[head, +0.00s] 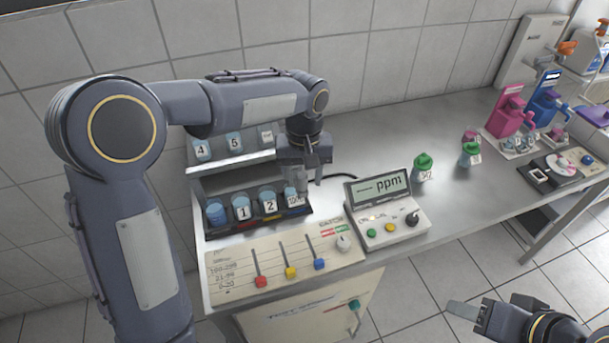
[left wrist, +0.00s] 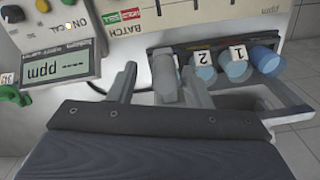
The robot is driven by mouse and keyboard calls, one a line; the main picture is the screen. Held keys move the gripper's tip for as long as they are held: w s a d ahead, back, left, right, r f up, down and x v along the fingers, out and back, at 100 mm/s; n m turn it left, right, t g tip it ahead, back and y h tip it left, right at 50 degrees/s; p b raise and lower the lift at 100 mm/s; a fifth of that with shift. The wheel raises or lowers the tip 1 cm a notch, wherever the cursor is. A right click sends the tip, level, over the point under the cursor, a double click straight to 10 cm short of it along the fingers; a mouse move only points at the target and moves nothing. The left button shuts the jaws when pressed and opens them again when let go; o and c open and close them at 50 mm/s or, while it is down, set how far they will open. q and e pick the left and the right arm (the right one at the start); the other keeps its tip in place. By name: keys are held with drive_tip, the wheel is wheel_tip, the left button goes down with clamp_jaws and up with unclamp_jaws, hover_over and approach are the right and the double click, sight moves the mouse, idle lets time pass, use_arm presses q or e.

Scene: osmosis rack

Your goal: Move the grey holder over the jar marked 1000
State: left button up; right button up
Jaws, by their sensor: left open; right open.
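The jar marked 1000 (head: 294,199) stands at the right end of a dark tray, beside the jars marked 1 (head: 242,209) and 2 (head: 269,204). A grey rounded piece, apparently the grey holder (left wrist: 165,80), shows between the fingers of my left gripper (left wrist: 158,75) in the left wrist view. It overlaps the end jar in that view; whether it touches the jar is unclear. In the head view my left gripper (head: 303,184) points down at the tray's right end, its fingers open. My right gripper (head: 490,311) is open and apart at the lower right.
A rear shelf holds jars marked 4 (head: 201,149) and 5 (head: 234,143) and a third. A ppm meter (head: 383,208) stands to the right of the tray, and a slider panel (head: 285,268) in front. Green-capped bottles (head: 423,167) stand further right, with clear bench between.

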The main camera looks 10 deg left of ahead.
use_arm(q)
wheel_tip(320, 180, up, 7)
drive_tip(key=shift+r, duration=0.25)
idle(0.4)
drive_tip(key=shift+s+a, duration=0.15)
drive_tip(key=shift+a, duration=0.05)
drive_tip(key=s+a+m+t+h, duration=0.1)
drive_tip(key=s+a, duration=0.3)
drive_tip(key=s, duration=0.3)
drive_tip(key=s+a+t+h, duration=0.2)
drive_tip(key=s+a, duration=0.3)
drive_tip(key=s, duration=0.2)
drive_tip(key=s+f+t, duration=0.2)
drive_tip(key=s+f, duration=0.3)
drive_tip(key=s, duration=0.5)
drive_tip(key=shift+s+d+f+m+t+h, duration=0.2)
drive_tip(key=shift+d+m+t+h, duration=0.1)
drive_tip(key=shift+d+m+h, duration=0.1)
